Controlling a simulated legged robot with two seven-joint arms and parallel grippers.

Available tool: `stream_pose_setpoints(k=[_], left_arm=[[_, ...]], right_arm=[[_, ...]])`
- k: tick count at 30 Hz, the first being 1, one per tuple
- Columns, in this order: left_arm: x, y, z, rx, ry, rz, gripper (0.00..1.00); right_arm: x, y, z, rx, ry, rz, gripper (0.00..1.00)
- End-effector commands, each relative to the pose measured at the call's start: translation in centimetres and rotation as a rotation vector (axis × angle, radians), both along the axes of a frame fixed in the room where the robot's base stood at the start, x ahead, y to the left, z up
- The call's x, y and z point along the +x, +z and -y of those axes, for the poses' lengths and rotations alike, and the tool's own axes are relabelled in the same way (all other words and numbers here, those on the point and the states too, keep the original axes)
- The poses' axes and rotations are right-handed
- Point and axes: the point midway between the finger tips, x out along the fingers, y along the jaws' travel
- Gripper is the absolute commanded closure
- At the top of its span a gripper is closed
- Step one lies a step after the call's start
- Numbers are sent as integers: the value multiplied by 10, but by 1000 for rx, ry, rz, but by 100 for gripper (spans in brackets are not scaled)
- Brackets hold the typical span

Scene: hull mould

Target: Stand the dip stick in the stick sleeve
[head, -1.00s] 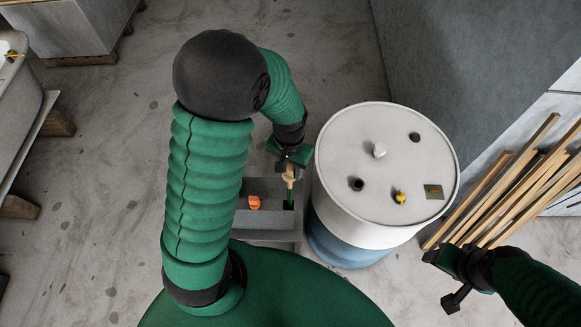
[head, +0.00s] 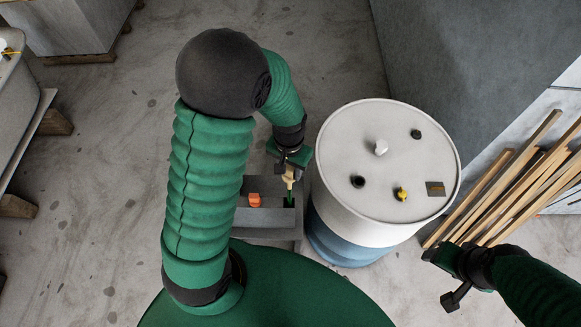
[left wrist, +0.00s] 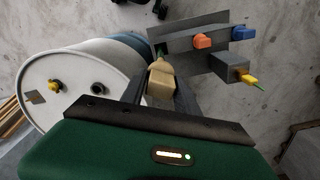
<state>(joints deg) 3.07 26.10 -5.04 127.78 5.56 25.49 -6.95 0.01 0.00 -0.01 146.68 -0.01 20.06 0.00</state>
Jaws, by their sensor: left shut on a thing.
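The dip stick has a pale tan handle (head: 289,175) and a green lower part; the handle is large in the left wrist view (left wrist: 161,80). My left gripper (head: 290,160) is shut on the handle, above the grey holder (head: 263,218). The green part points down at a dark opening (head: 289,203) at the holder's right end, which looks like the stick sleeve. In the left wrist view the green end meets this opening; how deep it reaches is hidden. My right gripper (head: 447,278) is open and empty at the lower right.
A white and blue drum (head: 345,215) with several caps on its lid stands close to the right of the holder. An orange block (head: 254,200) sits on the holder. The left wrist view adds a blue block (left wrist: 244,33) and a yellow-handled piece (left wrist: 249,78). Wooden strips (head: 505,190) lie at right.

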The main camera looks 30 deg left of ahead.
Motion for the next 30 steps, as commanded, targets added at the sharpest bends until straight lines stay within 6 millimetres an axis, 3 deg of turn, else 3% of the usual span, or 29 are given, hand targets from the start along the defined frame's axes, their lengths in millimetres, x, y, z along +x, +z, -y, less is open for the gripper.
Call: stream_pose_setpoints(k=[30], left_arm=[[0, -75, 0, 0, 0, -1, 100]], right_arm=[[0, -56, 0, 0, 0, 0, 39]])
